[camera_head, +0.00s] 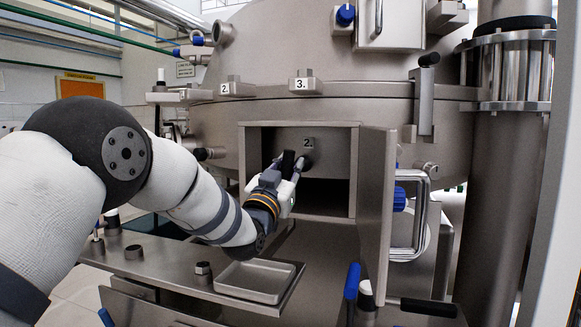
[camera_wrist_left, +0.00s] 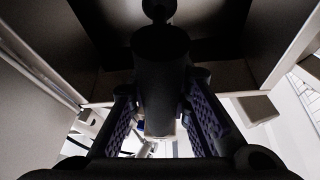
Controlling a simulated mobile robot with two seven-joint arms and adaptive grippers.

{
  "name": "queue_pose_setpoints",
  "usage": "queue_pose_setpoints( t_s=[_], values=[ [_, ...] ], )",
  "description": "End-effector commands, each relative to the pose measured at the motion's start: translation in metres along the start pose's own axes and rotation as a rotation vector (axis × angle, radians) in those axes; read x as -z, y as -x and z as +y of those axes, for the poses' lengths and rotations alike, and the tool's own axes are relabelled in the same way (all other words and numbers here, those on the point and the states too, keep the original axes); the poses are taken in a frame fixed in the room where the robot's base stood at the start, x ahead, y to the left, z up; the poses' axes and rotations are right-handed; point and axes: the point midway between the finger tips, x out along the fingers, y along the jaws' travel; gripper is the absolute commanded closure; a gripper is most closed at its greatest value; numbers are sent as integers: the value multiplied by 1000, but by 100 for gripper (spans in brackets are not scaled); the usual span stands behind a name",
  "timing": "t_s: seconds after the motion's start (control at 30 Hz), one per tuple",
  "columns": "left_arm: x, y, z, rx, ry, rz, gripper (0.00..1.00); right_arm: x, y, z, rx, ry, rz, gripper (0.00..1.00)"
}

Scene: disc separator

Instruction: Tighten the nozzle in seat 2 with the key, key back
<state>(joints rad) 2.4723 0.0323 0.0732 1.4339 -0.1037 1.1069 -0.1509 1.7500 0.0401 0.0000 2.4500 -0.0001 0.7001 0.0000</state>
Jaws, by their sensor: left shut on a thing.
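My left gripper (camera_head: 287,182) reaches into the open housing (camera_head: 257,160) and is shut on a dark cylindrical tool, which looks like the key (camera_head: 289,162). In the left wrist view the key (camera_wrist_left: 162,75) stands between the two ribbed finger pads, with a narrower neck and a rounded dark part (camera_wrist_left: 158,10) beyond it. The key points at the dark round seat 2 (camera_head: 307,164) in the housing's back wall, below the label "2.". I cannot tell whether the key touches the nozzle, and the nozzle itself is not clearly seen. My right gripper is not in view.
The housing door (camera_head: 374,205) stands open to the right, with a metal handle (camera_head: 421,215). A shallow empty tray (camera_head: 257,281) lies on the bench below. Blue-handled parts (camera_head: 352,282) stand at the lower right. Labels "2." and "3." mark blocks above the housing.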

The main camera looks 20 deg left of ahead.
Motion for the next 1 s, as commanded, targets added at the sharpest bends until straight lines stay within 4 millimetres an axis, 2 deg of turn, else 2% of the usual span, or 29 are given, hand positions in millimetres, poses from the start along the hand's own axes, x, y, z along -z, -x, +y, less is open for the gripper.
queue_pose_setpoints(
  t_s=[0.23, 1.0],
  values=[
    [-6, -9, 0, 0, 0, 0, 100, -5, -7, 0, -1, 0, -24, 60],
    [-6, -12, 0, -1, 0, -1, 100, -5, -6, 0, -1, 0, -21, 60]
  ],
)
